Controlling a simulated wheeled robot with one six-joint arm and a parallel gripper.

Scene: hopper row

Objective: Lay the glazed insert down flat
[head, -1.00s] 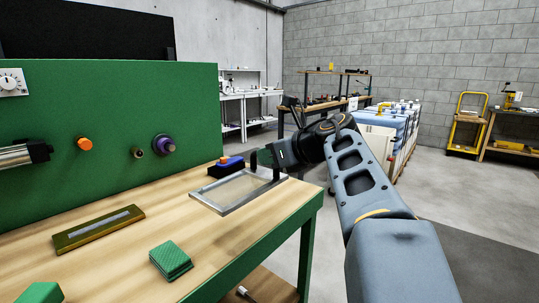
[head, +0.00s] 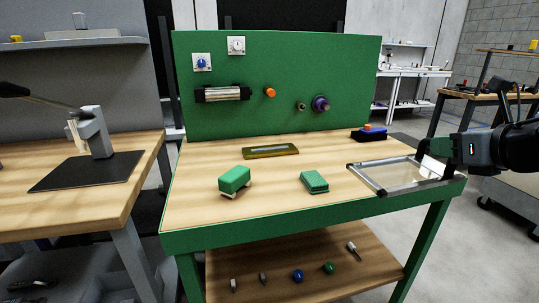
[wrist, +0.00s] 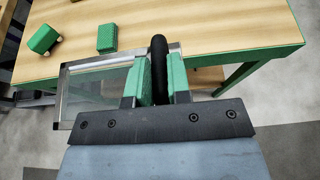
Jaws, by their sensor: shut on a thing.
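The glazed insert (head: 384,190), a clear pane in a grey metal frame, is at the right front corner of the green-edged bench (head: 292,197). It looks flat or nearly flat; I cannot tell whether it rests fully on the top or is slightly above it. In the wrist view the insert (wrist: 67,97) extends left of my fingers, overlapping the bench's front edge. My gripper (wrist: 160,75), with green-padded fingers, is shut on the insert's black handle (wrist: 159,50). In the head view my gripper (head: 447,160) is at the insert's right side.
A green block (head: 314,182), a brass-coloured tray (head: 270,152) and a green brush-like block (head: 235,179) lie to the left. The green panel (head: 290,75) stands behind.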

